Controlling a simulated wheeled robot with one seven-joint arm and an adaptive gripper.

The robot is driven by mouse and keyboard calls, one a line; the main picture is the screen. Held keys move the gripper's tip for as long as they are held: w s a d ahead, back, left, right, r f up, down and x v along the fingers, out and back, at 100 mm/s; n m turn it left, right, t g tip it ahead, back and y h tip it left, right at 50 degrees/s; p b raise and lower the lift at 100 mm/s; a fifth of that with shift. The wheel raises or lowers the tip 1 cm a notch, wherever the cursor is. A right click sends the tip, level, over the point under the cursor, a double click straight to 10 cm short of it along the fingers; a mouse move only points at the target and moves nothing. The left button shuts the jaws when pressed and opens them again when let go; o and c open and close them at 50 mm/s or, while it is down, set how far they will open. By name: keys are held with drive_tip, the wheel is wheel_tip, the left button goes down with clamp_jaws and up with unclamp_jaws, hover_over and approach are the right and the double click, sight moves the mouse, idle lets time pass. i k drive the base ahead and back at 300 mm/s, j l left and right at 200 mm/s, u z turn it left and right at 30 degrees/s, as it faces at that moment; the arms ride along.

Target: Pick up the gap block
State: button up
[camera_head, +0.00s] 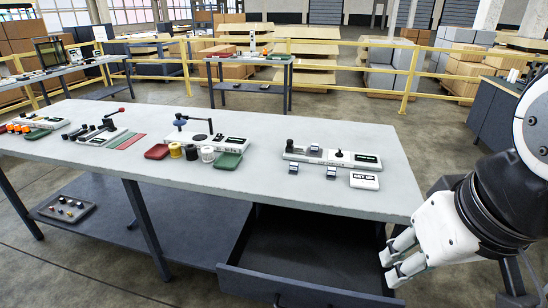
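Several small blocks with grey-blue tops are at the right end of the grey workbench (240,188). One small block (294,168) and another small block (331,172) stand on the bench top, in front of a white fixture (340,160). A further small block (315,150) sits on the fixture. They are too small to tell which is the gap block. My gripper (388,269) is low at the right, off the bench's right front corner and beside the open drawer. Its two white fingers are apart with nothing visible between them.
A dark, empty-looking drawer (310,252) stands pulled out below the bench. A white labelled box (364,181) lies right of the blocks. Red tray (157,152), green tray (228,161) and small cylinders (191,152) are further left. The bench's front right is clear.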

sight(293, 167)
drive_tip(key=z, duration=0.3)
drive_tip(key=i+j+z, duration=0.1)
drive_tip(key=j+z, duration=0.25)
drive_tip(key=j, duration=0.15)
drive_tip(key=i+j+z, duration=0.1)
drive_tip(key=j+z, duration=0.25)
drive_tip(key=j, duration=0.15)
drive_tip(key=i+j, duration=0.15)
drive_tip(key=j, duration=0.6)
drive_tip(key=i+j+z, duration=0.15)
drive_tip(key=j, duration=1.3)
drive_tip(key=i+j, duration=0.15)
drive_tip(key=i+z, duration=0.05)
drive_tip(key=i, duration=0.05)
